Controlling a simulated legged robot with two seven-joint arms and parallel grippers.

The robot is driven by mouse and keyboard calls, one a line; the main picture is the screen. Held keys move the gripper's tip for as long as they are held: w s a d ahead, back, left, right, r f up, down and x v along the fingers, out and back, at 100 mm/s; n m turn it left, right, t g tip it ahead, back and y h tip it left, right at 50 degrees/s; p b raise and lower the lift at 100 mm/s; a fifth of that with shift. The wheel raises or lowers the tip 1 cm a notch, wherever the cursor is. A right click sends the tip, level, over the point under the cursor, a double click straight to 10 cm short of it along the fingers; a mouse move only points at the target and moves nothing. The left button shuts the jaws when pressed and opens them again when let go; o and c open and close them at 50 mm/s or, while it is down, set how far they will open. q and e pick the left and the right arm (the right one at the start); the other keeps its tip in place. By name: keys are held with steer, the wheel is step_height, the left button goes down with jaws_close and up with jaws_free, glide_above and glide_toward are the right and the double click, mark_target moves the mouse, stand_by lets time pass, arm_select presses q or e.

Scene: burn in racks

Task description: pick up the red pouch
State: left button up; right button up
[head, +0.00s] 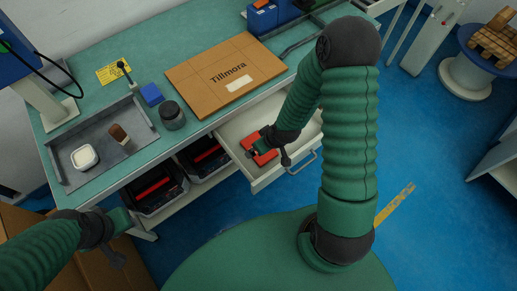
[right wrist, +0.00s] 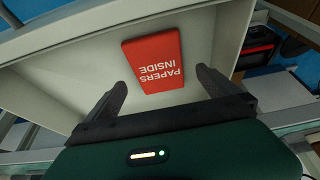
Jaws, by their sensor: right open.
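The red pouch (right wrist: 153,57) lies flat in the open white drawer (right wrist: 75,80), with "PAPERS INSIDE" printed on it in white. In the head view the pouch (head: 265,157) is partly hidden by my right gripper (head: 268,149). In the right wrist view my right gripper (right wrist: 160,90) is open, its two fingers apart, with the pouch ahead of and between them. I see no contact with the pouch. My left gripper (head: 122,240) is at the lower left, away from the drawer; its fingers are too unclear to read.
The drawer's front wall and handle (head: 302,163) stick out below the bench. On the bench are a cardboard box (head: 205,75) marked "Tillmora", a dark jar (head: 172,114), a blue block (head: 151,94) and a grey tray (head: 62,167). Black-and-red crates (head: 155,187) sit below.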

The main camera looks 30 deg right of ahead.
steer(key=x, duration=0.4)
steer(key=shift+w+d+f+b, duration=0.1)
steer(key=shift+d+f+b, duration=0.1)
steer(key=shift+f+b, duration=0.15)
steer(key=shift+r, duration=0.1)
steer(key=c, duration=1.3)
